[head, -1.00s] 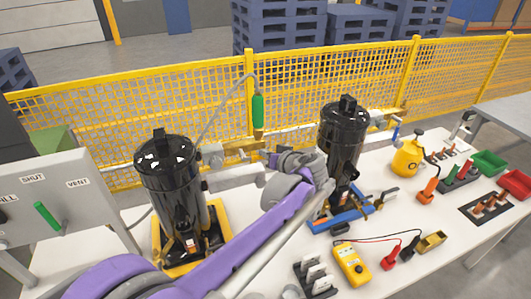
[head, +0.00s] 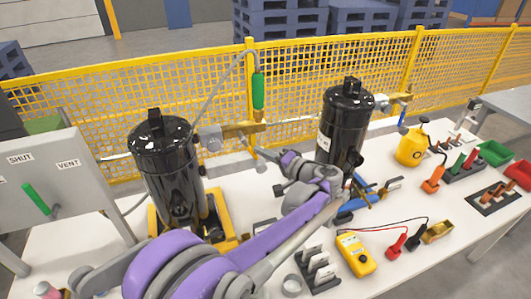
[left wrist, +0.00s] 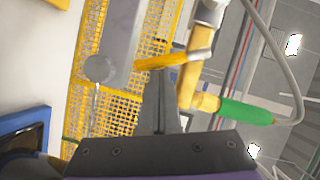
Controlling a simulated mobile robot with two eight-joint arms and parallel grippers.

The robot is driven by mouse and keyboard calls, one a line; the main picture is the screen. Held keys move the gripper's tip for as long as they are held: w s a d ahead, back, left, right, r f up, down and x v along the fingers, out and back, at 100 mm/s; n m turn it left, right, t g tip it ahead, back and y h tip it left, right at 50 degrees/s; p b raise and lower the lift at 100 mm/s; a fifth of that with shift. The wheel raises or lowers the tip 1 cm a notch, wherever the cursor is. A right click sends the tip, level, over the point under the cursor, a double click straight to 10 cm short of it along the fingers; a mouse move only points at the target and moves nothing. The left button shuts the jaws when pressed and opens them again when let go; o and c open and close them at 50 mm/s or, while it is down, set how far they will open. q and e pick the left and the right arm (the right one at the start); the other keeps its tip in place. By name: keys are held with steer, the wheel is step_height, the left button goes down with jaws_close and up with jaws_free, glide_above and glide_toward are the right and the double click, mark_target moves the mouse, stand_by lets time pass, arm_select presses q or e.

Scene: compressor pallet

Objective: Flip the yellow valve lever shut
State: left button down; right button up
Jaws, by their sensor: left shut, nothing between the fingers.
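The yellow valve lever (head: 249,149) slants down from a brass fitting (head: 238,131) beside the left black compressor (head: 170,165). In the left wrist view the lever (left wrist: 170,61) runs sideways just beyond my fingertips, and a brass stem leads to a green handle (left wrist: 245,112). My left gripper (head: 264,153) is shut and empty, its fingertips close to the lever from the right. In the left wrist view its fingers (left wrist: 160,78) overlap the lever's lower edge; I cannot tell whether they touch. My right gripper is not in view.
A second black compressor (head: 345,125) stands to the right. A yellow mesh fence (head: 330,75) runs behind the white table (head: 400,255). A panel (head: 50,190) marked SHUT and VENT stands at left. A yellow multimeter (head: 354,253) and several tools lie at right.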

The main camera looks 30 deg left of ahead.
arm_select(q)
steer(key=m, duration=0.1)
steer(key=s+f+m+y+b, duration=0.1)
steer(key=shift+a+f+m, duration=0.15)
steer(key=shift+a+m, duration=0.15)
steer(key=shift+a, duration=0.1)
steer(key=shift+s+a+f+b, duration=0.1)
steer(key=shift+s+a+b, duration=0.1)
steer(key=shift+b, duration=0.2)
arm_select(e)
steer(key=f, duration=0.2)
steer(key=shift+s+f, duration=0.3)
